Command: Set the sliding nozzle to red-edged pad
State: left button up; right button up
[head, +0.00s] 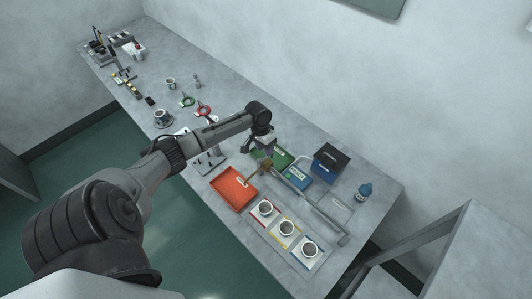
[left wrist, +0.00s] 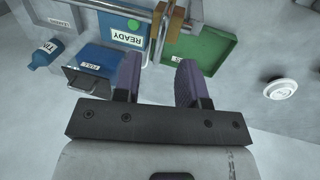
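A pale rail (head: 318,208) runs above the table alongside three pads. A small brown block (head: 266,168), apparently the sliding nozzle, sits at the rail's far-left end. It also shows in the left wrist view (left wrist: 174,22). The red-edged pad (head: 252,216) is the leftmost, with a white cup (head: 265,208) on it. My left gripper (head: 265,152) is over the green tray, close to the brown block. In the left wrist view its purple fingers (left wrist: 158,62) are apart with nothing between them; the block lies beyond their tips. My right gripper is not in view.
A yellow-edged pad (head: 274,238) and a blue-edged pad (head: 298,258) also hold cups. An orange-red tray (head: 232,190), a green tray (left wrist: 210,50), a blue READY container (left wrist: 125,30), a dark box (head: 331,160) and a blue bottle (head: 364,191) stand nearby.

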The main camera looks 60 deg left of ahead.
pick_arm(q)
jog(key=shift+d+f, duration=0.15)
jog(key=shift+f, duration=0.65)
jog(key=shift+d+f, duration=0.15)
jog(key=shift+f, duration=0.65)
jog(key=shift+c, duration=0.5)
grip_shut()
jog(key=shift+w+d, duration=0.1)
